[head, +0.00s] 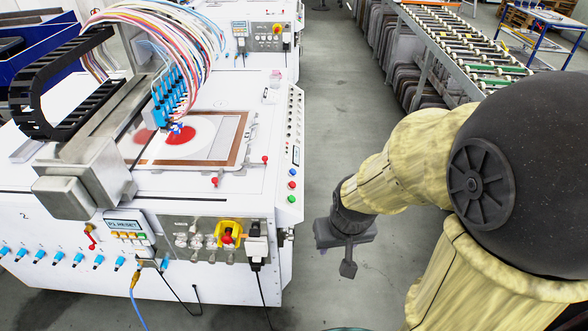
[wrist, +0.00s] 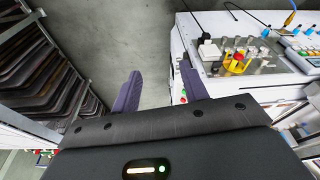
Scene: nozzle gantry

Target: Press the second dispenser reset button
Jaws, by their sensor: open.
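A small reset panel (head: 127,226) is on the front face of the white machine, left of the yellow emergency stop. Its label seems to read "P1 RESET". A row of small orange buttons (head: 125,235) sits below the label; they are too small to tell apart clearly. My gripper (head: 347,262) hangs over the floor to the right of the machine's front corner, apart from it. In the wrist view, its two dark fingers (wrist: 160,78) are spread with nothing between them.
The yellow emergency stop (head: 229,234) protrudes beside plugs and cables; it also shows in the wrist view (wrist: 237,62). A blue cable (head: 136,295) and black cables hang below the panel. Blue fittings (head: 58,257) line the lower left. Racks and a conveyor (head: 465,45) stand right of the clear floor aisle.

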